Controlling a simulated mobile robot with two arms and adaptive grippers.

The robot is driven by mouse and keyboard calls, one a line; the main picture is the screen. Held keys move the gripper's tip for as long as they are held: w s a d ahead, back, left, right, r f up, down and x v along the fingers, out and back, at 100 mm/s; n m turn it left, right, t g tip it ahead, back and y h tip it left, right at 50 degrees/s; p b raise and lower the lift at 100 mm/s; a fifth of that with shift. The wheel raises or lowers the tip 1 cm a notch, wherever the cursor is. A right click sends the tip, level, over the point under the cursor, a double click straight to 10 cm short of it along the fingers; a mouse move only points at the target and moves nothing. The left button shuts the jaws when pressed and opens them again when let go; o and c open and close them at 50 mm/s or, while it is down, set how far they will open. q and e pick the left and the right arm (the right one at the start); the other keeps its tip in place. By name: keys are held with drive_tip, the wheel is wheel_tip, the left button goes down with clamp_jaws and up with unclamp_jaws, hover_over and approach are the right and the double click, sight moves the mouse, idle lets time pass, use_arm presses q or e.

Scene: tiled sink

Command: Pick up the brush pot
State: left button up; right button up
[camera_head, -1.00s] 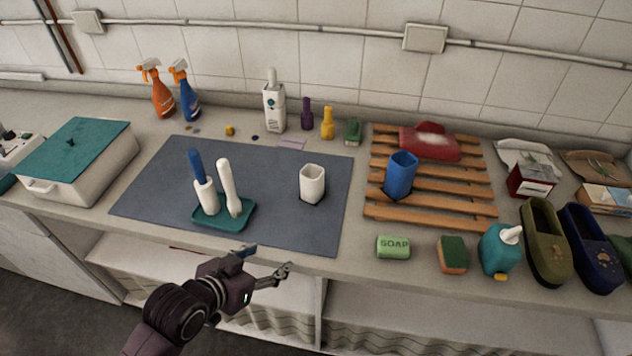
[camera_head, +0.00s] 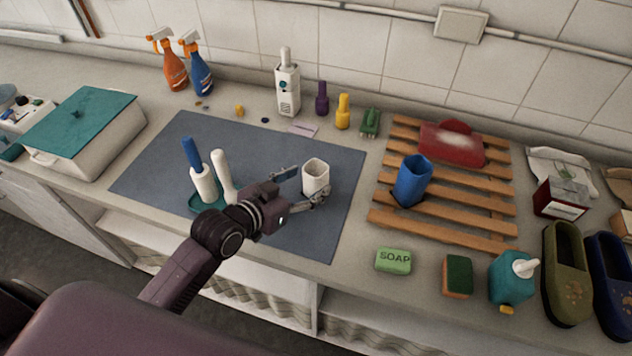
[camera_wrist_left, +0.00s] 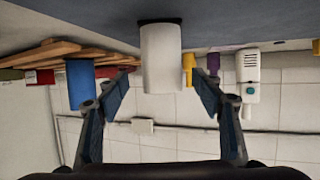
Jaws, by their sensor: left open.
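A white square pot (camera_head: 316,175), open at the top and empty-looking, stands upright on the grey mat (camera_head: 262,140). A blue pot (camera_head: 412,180) stands on the wooden rack to its right. Two brushes with white holders, one with a blue handle (camera_head: 192,154), stand on a teal tray at the mat's left. My left gripper (camera_head: 303,187) is open, low at the white pot's front left, its fingers pointing towards it. In the left wrist view the white pot (camera_wrist_left: 161,60) shows upside down between the two open fingers, with gaps on both sides. My right gripper is out of view.
Green soap (camera_head: 393,261), a sponge (camera_head: 458,276) and a teal dispenser (camera_head: 512,278) line the front edge at right. Bottles stand at the back. The mat behind the white pot is clear.

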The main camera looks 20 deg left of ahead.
use_arm(q)
drive_tip(key=x, duration=0.3)
drive_tip(key=p+x, duration=0.1)
drive_tip(key=shift+w+r, duration=0.2)
drive_tip(key=shift+w, duration=0.1)
drive_tip(key=shift+c, duration=0.3)
drive_tip(key=c, duration=1.3)
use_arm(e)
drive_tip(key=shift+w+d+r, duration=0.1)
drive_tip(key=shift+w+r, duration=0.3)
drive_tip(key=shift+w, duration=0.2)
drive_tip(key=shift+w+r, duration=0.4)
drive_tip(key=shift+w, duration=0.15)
